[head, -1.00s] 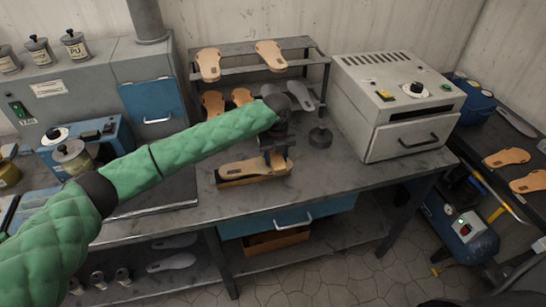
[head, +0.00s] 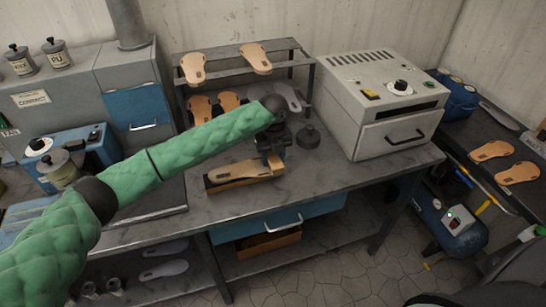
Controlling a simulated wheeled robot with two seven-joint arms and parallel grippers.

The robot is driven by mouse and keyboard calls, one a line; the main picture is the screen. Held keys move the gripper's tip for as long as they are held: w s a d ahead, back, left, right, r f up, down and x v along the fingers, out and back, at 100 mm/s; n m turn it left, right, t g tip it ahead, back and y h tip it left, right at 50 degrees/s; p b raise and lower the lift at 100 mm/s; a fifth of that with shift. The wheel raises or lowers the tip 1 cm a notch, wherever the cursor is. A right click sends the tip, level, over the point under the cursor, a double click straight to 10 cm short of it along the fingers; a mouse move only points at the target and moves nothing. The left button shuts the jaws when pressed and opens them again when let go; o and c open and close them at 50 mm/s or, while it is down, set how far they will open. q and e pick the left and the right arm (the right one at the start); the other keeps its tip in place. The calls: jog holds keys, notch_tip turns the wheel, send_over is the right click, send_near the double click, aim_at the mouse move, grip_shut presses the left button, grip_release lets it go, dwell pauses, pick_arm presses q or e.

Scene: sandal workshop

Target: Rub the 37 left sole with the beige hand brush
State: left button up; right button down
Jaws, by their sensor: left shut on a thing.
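A tan sole (head: 234,172) lies on a brown block on the workbench, below the rack; its size marking is too small to read. My left gripper (head: 271,160) is over the sole's right end, pointing down. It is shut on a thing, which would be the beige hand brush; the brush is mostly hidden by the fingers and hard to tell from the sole. I cannot tell whether it touches the sole. My right gripper is not in view.
A rack (head: 290,62) with several soles stands at the back of the workbench (head: 330,178). A dark round weight (head: 308,137) is right of my gripper, before a grey oven (head: 382,105). More soles (head: 492,151) lie on the right bench. The workbench front right is clear.

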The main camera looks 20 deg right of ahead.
aim_at(244, 170)
pick_arm(q)
jog(key=shift+a, duration=0.85)
jog(key=shift+a+p, duration=0.1)
jog(key=shift+p, duration=0.2)
jog(key=shift+a+f+p, duration=0.1)
jog(key=shift+a+p, duration=0.2)
jog(key=shift+a, duration=0.6)
jog(key=shift+w+a+p, duration=0.1)
jog(key=shift+a+p, duration=0.3)
jog(key=shift+a, duration=0.65)
jog(key=shift+a+p, duration=0.4)
jog(key=shift+a, duration=0.6)
jog(key=shift+a+r, duration=0.1)
jog(key=shift+r, duration=0.1)
jog(key=shift+w+a, duration=0.1)
jog(key=shift+a, duration=0.4)
jog(key=shift+a+p, duration=0.3)
jog(key=shift+a, duration=0.05)
